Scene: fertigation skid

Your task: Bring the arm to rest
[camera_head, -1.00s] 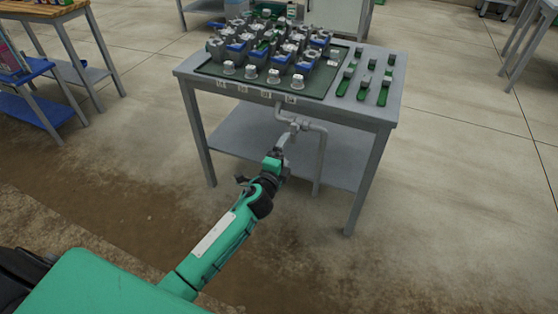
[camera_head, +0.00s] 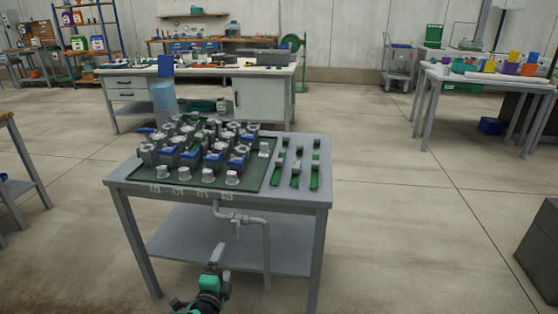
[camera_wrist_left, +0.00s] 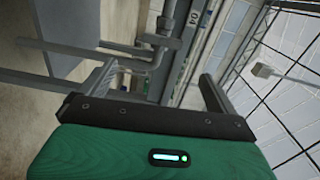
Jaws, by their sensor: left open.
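My left arm comes in at the bottom of the head view, with only its green and black end showing. Its gripper (camera_head: 218,258) is in front of the grey skid table (camera_head: 215,200), below the tabletop and near the grey pipe with a valve (camera_head: 256,222). In the left wrist view the gripper (camera_wrist_left: 155,88) has its two fingers spread wide with nothing between them. The pipe (camera_wrist_left: 166,38) shows beyond the fingers in that view. I cannot tell the exact gap to it. My right gripper is not in view.
The skid table carries a dark green mat (camera_head: 205,181) with several grey and blue valve blocks, white knobs and green-handled parts. A workbench (camera_head: 275,98) stands behind. Another table (camera_head: 432,76) is at the right, and a dark grey block (camera_head: 540,250) at the right edge. The floor between is clear.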

